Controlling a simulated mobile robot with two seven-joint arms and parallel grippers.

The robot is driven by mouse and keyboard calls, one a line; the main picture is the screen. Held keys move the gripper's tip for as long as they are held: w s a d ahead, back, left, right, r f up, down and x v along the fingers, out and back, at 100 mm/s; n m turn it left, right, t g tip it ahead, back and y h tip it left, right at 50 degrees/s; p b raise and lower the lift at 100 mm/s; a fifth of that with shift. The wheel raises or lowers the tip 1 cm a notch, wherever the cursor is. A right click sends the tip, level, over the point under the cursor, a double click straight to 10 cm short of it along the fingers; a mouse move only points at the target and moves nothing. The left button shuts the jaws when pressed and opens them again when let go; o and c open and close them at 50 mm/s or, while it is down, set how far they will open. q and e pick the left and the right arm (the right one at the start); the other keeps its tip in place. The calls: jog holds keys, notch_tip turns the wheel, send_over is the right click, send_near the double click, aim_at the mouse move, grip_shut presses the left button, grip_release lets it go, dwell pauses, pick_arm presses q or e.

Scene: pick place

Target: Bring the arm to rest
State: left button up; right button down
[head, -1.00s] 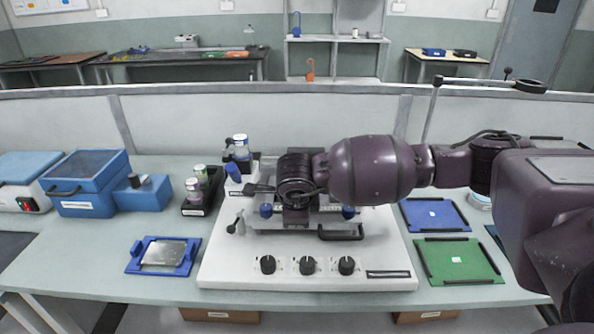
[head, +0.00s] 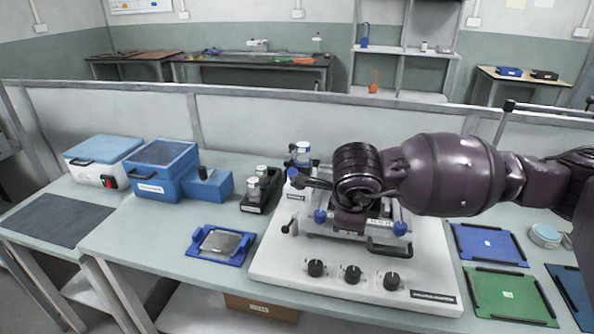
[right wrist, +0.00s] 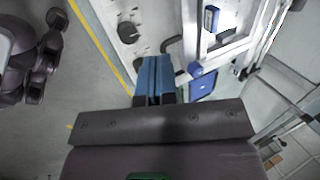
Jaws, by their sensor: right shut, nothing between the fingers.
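My right arm comes in from the right in the head view. Its wrist (head: 357,175) is over the back part of the white machine (head: 270,265), hiding some of the machine's raised frame. The fingertips cannot be made out in the head view. In the right wrist view my right gripper (right wrist: 154,78) shows as two blue fingers pressed together with nothing between them. The white machine, with a black knob and a blue part, also shows there (right wrist: 125,20) beyond the fingers. My left gripper is in neither view.
A blue plate holder (head: 205,257) lies left of the machine. A black rack with jars (head: 262,198), a blue box (head: 165,185) and a blue-lidded white box (head: 85,165) stand farther left. Blue (head: 488,245) and green (head: 508,300) trays lie to the right. A low partition (head: 270,125) runs behind.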

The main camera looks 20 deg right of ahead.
jog(key=s+a+f+g+y, duration=0.3)
jog(key=s+a+f+y, duration=0.1)
jog(key=a, duration=0.2)
jog(key=s+a+f+g+y, duration=0.25)
jog(key=s+a+y, duration=0.2)
jog(key=a, duration=0.25)
jog(key=s+a+r+m+t+y, duration=0.2)
jog(key=s+a+r+m+y, duration=0.1)
jog(key=a+m+y, duration=0.55)
jog(key=w+d+f+m+t+h, duration=0.2)
jog(key=d+f+m+t+h, duration=0.15)
jog(key=d+m+t, duration=0.7)
jog(key=w+d+f+m+t+h, duration=0.2)
jog(key=d+f+m+t, duration=0.3)
jog(key=m, duration=1)
jog(key=s+d+f+m+g+h, duration=0.2)
jog(key=s+d+f+m+h, duration=0.2)
jog(key=s+f+m, duration=0.2)
jog(key=s+d+f+m+g+h, duration=0.3)
jog(key=s+d+f+m+h, duration=0.1)
jog(key=f, duration=0.7)
jog(key=s+m+h, duration=0.1)
jog(key=s+m, duration=0.1)
jog(key=s, duration=0.1)
jog(key=shift+s+d+m, duration=0.15)
jog(key=shift+s+m, duration=0.05)
jog(key=shift+m, duration=0.1)
